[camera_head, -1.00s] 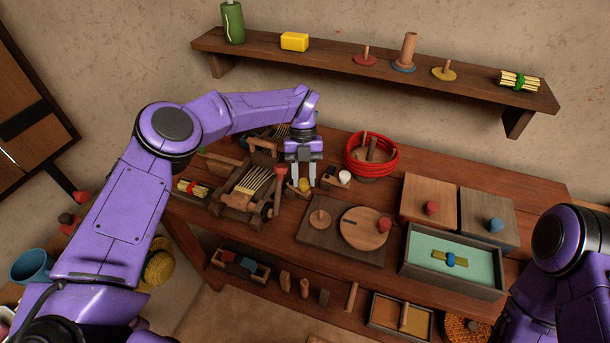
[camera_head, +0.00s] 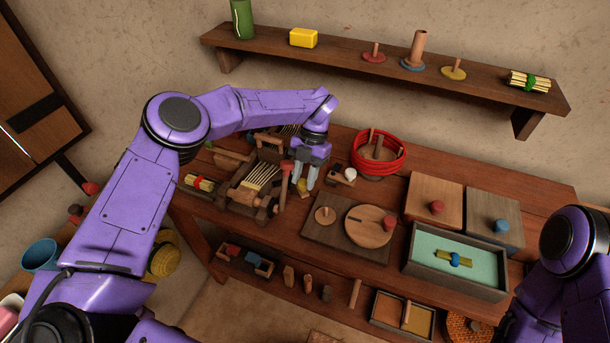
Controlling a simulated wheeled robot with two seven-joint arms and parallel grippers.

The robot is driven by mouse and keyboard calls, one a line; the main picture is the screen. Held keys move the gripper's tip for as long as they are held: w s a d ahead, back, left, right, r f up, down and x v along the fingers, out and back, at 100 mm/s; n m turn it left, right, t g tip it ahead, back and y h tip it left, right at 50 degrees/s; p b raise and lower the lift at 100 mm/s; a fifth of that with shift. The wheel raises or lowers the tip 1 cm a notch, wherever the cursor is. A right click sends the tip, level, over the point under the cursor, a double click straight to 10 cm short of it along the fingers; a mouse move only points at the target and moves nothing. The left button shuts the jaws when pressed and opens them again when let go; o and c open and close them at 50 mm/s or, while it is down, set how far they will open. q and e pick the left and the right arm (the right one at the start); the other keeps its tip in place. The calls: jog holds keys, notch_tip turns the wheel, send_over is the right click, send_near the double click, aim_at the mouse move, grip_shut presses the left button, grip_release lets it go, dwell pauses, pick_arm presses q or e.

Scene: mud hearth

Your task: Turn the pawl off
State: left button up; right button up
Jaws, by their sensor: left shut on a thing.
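A wooden device (camera_head: 254,187) with pale slats and a red-tipped upright lever (camera_head: 285,166) stands at the left of the bench. A small yellow knob (camera_head: 301,186) shows at its right side, at my left gripper's fingertips. My left gripper (camera_head: 305,184) points down there, with its fingers tilted and shut on the knob as far as I can see. The fingers partly hide the knob and what it is fixed to. I cannot tell for sure which part is the pawl. My right arm shows at the right edge, but its gripper is out of view.
A board with a round disc (camera_head: 370,224), two lidded boxes and a green-lined tray (camera_head: 415,277) fill the right. A shelf (camera_head: 390,72) hangs above.

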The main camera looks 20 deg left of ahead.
dwell(0.3)
pick_arm(q)
jog(key=o, duration=1)
jog(key=b+v, duration=0.1)
jog(key=v, duration=0.9)
jog(key=shift+r, duration=0.35)
jog(key=shift+w, duration=0.1)
